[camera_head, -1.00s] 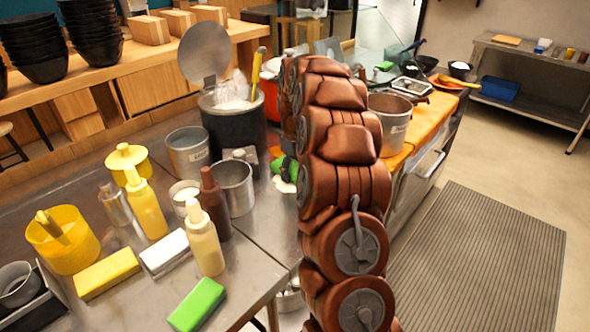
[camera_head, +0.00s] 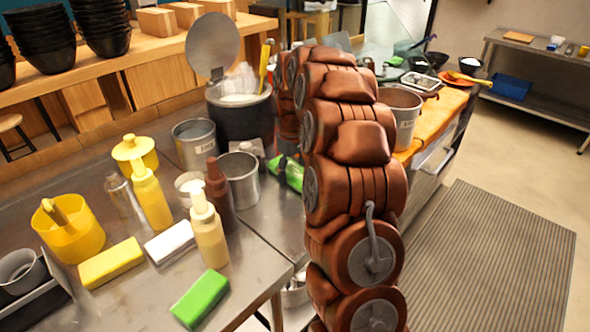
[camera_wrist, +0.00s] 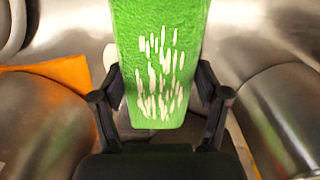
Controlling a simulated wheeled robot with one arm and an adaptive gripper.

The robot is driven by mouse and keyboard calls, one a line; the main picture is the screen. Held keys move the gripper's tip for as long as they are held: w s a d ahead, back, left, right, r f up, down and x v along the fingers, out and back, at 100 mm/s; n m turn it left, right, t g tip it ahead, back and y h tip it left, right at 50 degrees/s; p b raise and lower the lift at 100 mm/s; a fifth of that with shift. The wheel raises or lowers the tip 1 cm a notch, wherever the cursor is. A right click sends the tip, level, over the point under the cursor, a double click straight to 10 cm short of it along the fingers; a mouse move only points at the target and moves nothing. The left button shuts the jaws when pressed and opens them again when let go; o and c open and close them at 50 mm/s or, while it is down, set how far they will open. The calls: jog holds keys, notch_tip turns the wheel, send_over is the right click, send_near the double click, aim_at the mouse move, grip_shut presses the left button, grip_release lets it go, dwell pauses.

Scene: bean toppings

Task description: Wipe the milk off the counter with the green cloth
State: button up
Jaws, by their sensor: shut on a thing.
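The green cloth (camera_wrist: 160,30) is held between the two fingers of my gripper (camera_wrist: 160,108) in the wrist view, with white streaks and spots across its face. In the head view the green cloth (camera_head: 291,174) lies low at the counter, right of a steel cup and partly behind my arm. My gripper's fingers are mostly hidden there. No milk puddle shows clearly on the counter now; the spot under and behind the cloth is hidden. A small whitish patch (camera_wrist: 110,57) shows left of the cloth in the wrist view, and I cannot tell what it is.
A steel cup (camera_head: 240,179), a brown bottle (camera_head: 219,198) and a dark pot (camera_head: 240,118) stand close left of the cloth. A cream bottle (camera_head: 207,235) and a green block (camera_head: 200,299) are nearer the front. An orange cloth (camera_wrist: 62,72) lies to the left in the wrist view.

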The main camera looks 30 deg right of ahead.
jog(key=shift+w+a, duration=0.2)
jog(key=shift+a, duration=0.3)
jog(key=shift+d, duration=0.1)
jog(key=shift+w+d, duration=0.25)
jog(key=shift+d, duration=0.3)
jog(key=shift+c, duration=1.3)
jog(key=shift+w+d+p, duration=0.15)
jog(key=shift+d+p, duration=0.05)
jog(key=shift+d, duration=0.8)
jog(key=shift+w+d+p, duration=0.1)
jog(key=shift+d+p, duration=0.1)
jog(key=shift+d, duration=0.75)
jog(key=shift+a, duration=0.1)
